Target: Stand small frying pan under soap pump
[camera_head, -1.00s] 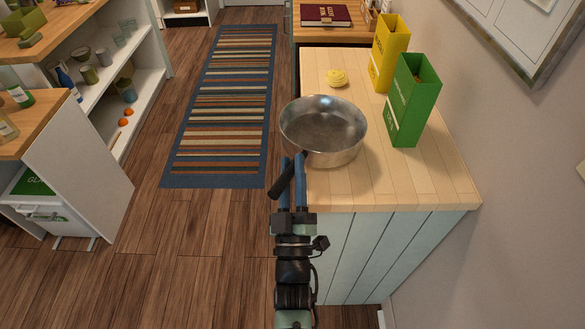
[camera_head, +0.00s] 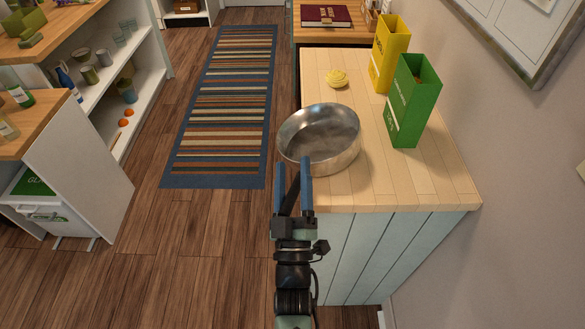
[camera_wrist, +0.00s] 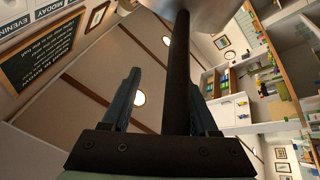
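The small frying pan (camera_head: 335,135) is a round silver metal pan with a dark handle (camera_wrist: 178,75). It is at the left edge of the light wooden counter, slightly tilted, its rim reaching past that edge. My gripper (camera_head: 293,187) is at the pan's near left side with its blue fingers spread. The handle runs between them, and the wrist view shows a gap between the handle and the left finger. The other finger is mostly hidden behind the handle there. I cannot identify a soap pump in any view.
A green box (camera_head: 413,100) and a yellow box (camera_head: 390,52) stand on the counter (camera_head: 400,185) right of the pan. A yellow round item (camera_head: 337,78) lies behind it. The wall is close on the right. A striped rug (camera_head: 225,105) lies on the open floor left of the counter.

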